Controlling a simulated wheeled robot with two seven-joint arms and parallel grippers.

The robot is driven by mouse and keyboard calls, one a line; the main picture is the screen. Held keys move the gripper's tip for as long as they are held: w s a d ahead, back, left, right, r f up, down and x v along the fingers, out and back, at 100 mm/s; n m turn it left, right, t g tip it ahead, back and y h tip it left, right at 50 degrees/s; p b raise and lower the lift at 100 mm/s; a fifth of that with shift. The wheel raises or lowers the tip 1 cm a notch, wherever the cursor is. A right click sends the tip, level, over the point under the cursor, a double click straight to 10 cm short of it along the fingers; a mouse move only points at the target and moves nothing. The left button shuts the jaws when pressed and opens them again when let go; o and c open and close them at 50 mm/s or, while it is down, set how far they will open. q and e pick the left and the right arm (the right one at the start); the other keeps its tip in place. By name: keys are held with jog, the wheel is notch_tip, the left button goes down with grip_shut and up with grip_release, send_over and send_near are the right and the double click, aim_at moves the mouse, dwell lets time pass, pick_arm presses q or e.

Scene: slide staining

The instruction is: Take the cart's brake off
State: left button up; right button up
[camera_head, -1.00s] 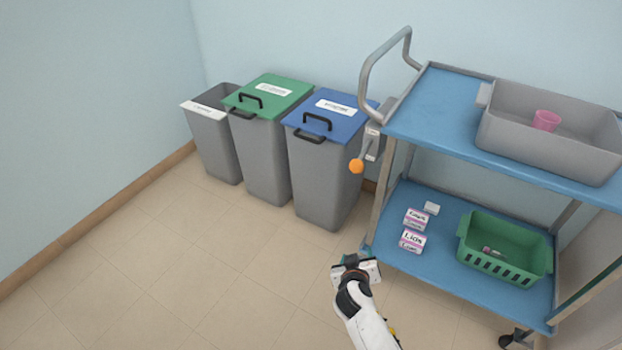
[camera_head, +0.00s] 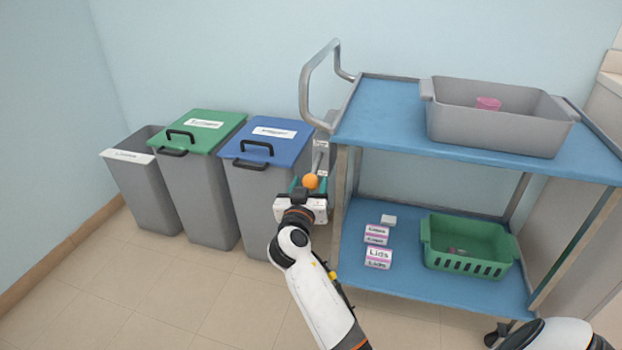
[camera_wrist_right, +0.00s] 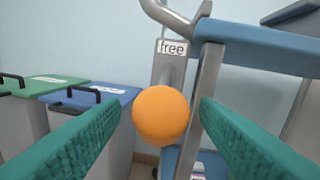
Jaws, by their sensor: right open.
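The blue-topped cart (camera_head: 385,120) stands at the right. Its brake lever has an orange ball knob (camera_head: 311,181) at its lower end, beside the cart's left post. In the right wrist view the knob (camera_wrist_right: 160,115) hides part of the lever, and a label reading "free" (camera_wrist_right: 172,47) is above it. My right gripper (camera_head: 308,190) is open at the knob. Its green fingers flank the knob in the wrist view, with a gap visible on each side; whether they reach around it in depth I cannot tell. My left gripper is out of view.
A blue-lidded bin (camera_head: 262,185) stands close left of the gripper, beside a green-lidded bin (camera_head: 195,190) and an open grey bin (camera_head: 145,190). The cart holds a grey tub (camera_head: 490,130), a green basket (camera_head: 465,245) and small boxes (camera_head: 377,257). Floor in front is clear.

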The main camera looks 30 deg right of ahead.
aim_at(315, 168)
jog(key=shift+x, duration=1.75)
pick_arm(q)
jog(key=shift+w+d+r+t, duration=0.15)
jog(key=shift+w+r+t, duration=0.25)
pick_arm(e)
grip_shut()
